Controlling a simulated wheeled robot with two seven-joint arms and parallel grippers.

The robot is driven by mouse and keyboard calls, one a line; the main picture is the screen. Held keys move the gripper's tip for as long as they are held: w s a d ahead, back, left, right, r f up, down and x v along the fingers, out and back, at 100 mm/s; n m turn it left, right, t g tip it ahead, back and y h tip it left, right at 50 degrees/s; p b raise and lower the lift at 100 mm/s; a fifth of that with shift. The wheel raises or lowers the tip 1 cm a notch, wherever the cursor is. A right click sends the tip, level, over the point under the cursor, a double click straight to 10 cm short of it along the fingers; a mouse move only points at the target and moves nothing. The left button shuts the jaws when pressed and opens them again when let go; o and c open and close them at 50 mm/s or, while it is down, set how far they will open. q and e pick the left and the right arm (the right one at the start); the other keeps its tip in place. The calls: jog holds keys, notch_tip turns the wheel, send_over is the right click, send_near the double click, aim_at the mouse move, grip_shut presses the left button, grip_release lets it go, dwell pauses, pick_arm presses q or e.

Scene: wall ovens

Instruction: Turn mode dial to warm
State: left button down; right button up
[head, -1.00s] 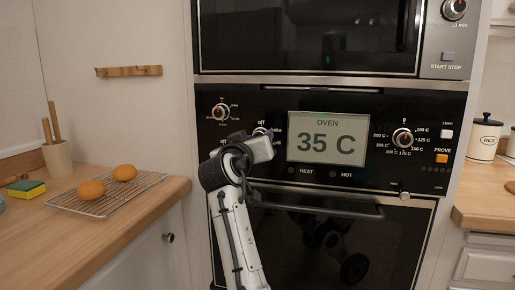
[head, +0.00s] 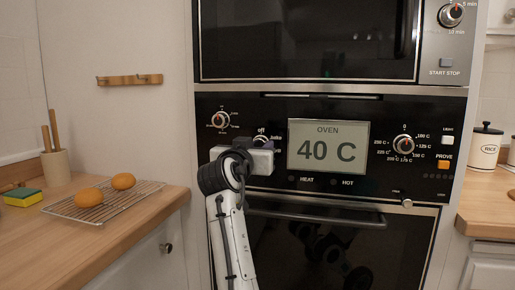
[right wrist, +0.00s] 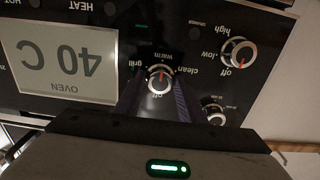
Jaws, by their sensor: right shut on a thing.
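The mode dial (right wrist: 160,78) is a silver knob with a red mark, in the middle of the right wrist view, which is upside down. Labels around it read off, grill, warm and clean. I cannot tell for sure which label its mark points to. My right gripper (right wrist: 160,92) has one finger on each side of the dial and is shut on it. In the head view the right gripper (head: 264,148) is at the panel left of the display, covering most of the dial (head: 261,140); its off label shows above. My left gripper is not in view.
The oven display (head: 328,146) reads 40 C. A temperature dial (head: 403,145) is right of it, another dial (head: 220,120) at upper left. A low/high dial (right wrist: 237,54) sits near my gripper. The oven door handle (head: 315,217) runs below. A rack (head: 104,203) with buns is on the left counter.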

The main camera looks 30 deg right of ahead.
aim_at(262, 106)
jog(key=shift+f, duration=0.1)
jog(key=o, duration=1)
jog(key=shift+o, duration=0.2)
notch_tip(262, 106, up, 10)
jog(key=shift+r+p, duration=0.1)
jog(key=shift+p, duration=0.7)
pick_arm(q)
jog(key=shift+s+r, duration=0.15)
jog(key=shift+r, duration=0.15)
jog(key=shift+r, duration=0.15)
